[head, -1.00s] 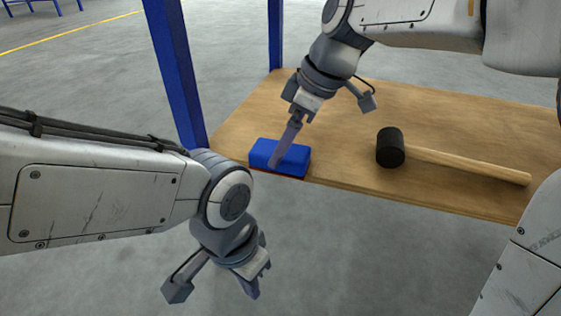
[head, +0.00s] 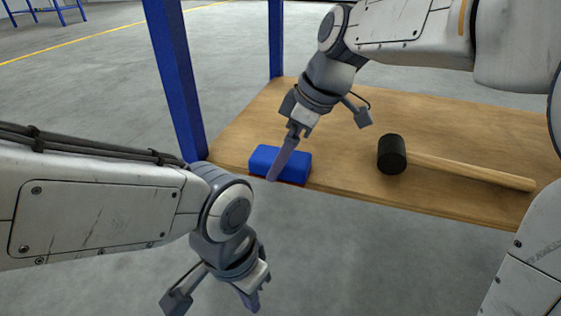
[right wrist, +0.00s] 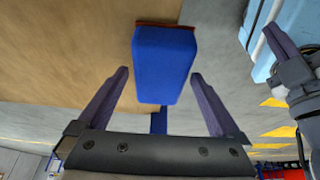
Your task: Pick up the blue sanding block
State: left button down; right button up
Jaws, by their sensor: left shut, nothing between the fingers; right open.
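The blue sanding block (head: 266,158) lies at the front left edge of the wooden table, with a thin reddish layer along its underside. In the right wrist view the block (right wrist: 163,62) sits between and just ahead of the two spread fingers, with gaps at both sides. My right gripper (head: 272,178) is open at the block; its fingers overlap the block in the head view. It also shows in the right wrist view (right wrist: 159,72). My left gripper (head: 252,305) is shut and empty, below and in front of the table edge, away from the block.
A mallet with a black head (head: 392,155) and a wooden handle lies on the wooden table (head: 340,110) to the right of the block. A blue post (head: 176,80) rises at the table's left corner. The tabletop behind the block is clear.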

grip_shut()
jog(key=shift+r, duration=0.15)
